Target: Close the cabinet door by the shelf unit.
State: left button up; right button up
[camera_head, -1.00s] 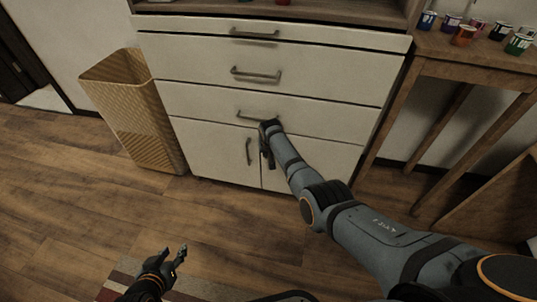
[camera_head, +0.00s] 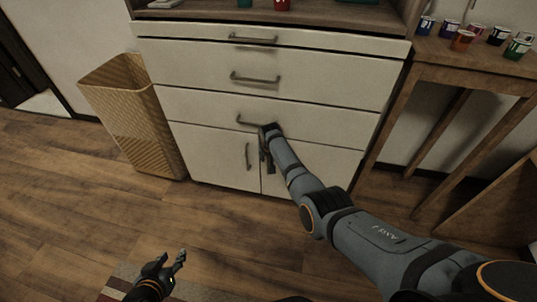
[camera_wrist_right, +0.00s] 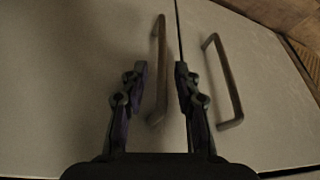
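The white cabinet has two lower doors, a left door (camera_head: 215,150) and a right door (camera_head: 325,165). Both look flush with the front, with a thin dark seam between them. The left door's handle (camera_head: 248,156) shows in the head view. In the right wrist view, the left handle (camera_wrist_right: 162,50) and the right handle (camera_wrist_right: 228,85) stand either side of the seam. My right gripper (camera_wrist_right: 160,70) is open, its fingers pointing at the doors with one handle showing between them; contact cannot be told. My left gripper (camera_head: 174,257) is open and empty, low over the floor.
Drawers (camera_head: 255,75) with bar handles sit above the doors. A woven basket (camera_head: 135,115) stands left of the cabinet. A wooden table (camera_head: 470,65) with several small cups stands at the right. The floor in front is clear, with a striped rug (camera_head: 125,275) below.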

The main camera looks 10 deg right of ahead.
jog(key=v, duration=1.1)
jog(key=shift+r, duration=0.35)
jog(key=shift+s, duration=0.1)
